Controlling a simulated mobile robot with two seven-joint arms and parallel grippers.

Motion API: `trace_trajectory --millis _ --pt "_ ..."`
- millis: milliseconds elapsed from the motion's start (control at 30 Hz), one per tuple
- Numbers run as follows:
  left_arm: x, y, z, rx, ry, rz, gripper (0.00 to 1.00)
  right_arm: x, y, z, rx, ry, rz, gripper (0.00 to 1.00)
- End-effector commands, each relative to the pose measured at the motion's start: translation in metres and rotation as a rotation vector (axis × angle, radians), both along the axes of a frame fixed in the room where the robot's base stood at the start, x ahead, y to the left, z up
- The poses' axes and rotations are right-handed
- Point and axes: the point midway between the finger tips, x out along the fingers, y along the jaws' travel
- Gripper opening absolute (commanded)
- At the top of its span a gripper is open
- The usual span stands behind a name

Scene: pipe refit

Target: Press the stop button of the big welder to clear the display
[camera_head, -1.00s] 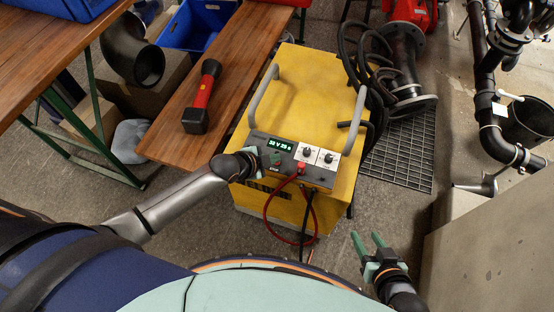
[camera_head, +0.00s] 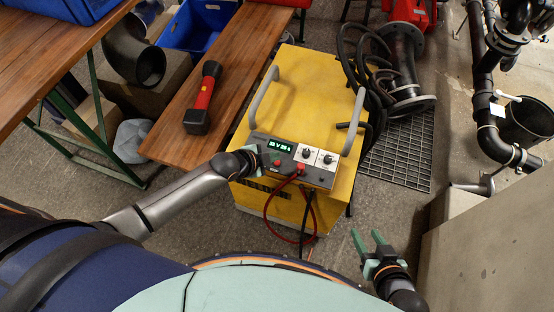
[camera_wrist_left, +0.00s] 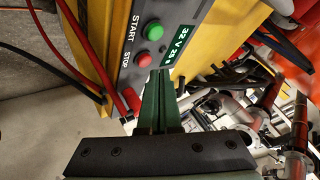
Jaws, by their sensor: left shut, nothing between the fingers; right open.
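The big yellow welder (camera_head: 305,100) stands in the middle of the head view, with its dark control panel facing me. Its display (camera_head: 281,146) is lit with green characters. In the left wrist view the display (camera_wrist_left: 181,40) also glows, beside a green button (camera_wrist_left: 153,31) labelled START and a red button (camera_wrist_left: 145,59) labelled STOP. My left gripper (camera_head: 254,153) is at the panel's left end. Its shut, empty fingertips (camera_wrist_left: 158,75) are right by the red button; I cannot tell whether they touch it. My right gripper (camera_head: 371,243) is open and empty, right of the welder's front.
Two grey handles rise from the welder. Red and black cables (camera_head: 268,211) hang from its front. A wooden bench (camera_head: 230,60) with a red and black tool (camera_head: 204,97) stands left. A concrete block (camera_head: 500,245) is at the right, near my right gripper.

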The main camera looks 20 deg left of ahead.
Motion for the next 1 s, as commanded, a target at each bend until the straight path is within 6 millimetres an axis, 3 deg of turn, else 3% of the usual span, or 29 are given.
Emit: trace_trajectory --millis 167,600,1000 --pt "0.0 0.0 0.007 0.0 0.0 0.0 0.0 0.0 0.0 0.008 0.0 -0.001 -0.001 0.5" --pt "0.0 0.0 0.049 0.001 0.0 0.001 0.0 0.0 0.0 0.052 -0.001 0.001 0.001 0.5" --pt "0.0 0.0 0.05 0.0 0.0 0.0 0.0 0.0 0.0 0.052 -0.001 0.001 0.001 0.5"
